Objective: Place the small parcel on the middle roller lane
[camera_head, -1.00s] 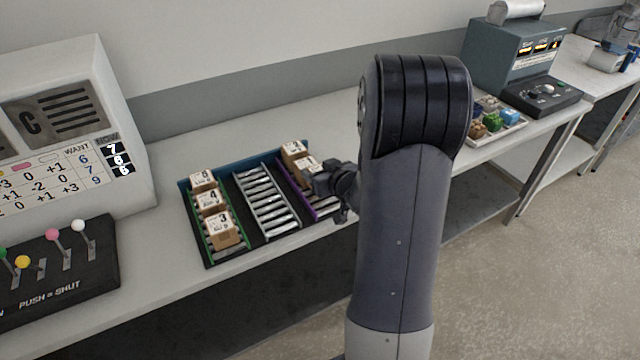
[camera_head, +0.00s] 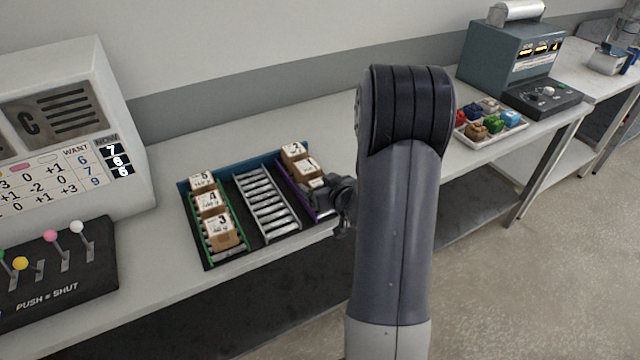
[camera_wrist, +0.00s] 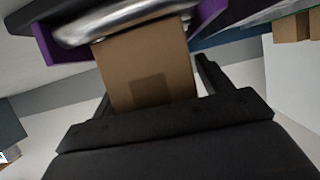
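A small brown parcel (camera_head: 317,183) sits at the near end of the purple-edged right lane (camera_head: 294,190). My gripper (camera_head: 343,190) is just right of it, low by the bench's front edge. In the wrist view a brown box face (camera_wrist: 148,62) fills the space ahead of my gripper (camera_wrist: 155,85), with one dark finger on each side. A thin gap shows beside the right finger, so the fingers look open; contact on the left is unclear. The middle roller lane (camera_head: 266,203), silver with grey edges, is empty.
The green-edged left lane (camera_head: 236,254) holds several numbered parcels. Two larger parcels (camera_head: 294,152) (camera_head: 306,167) stand behind the small one. A lever box (camera_head: 60,275) is at left; a tray of coloured items (camera_head: 476,139) is at right.

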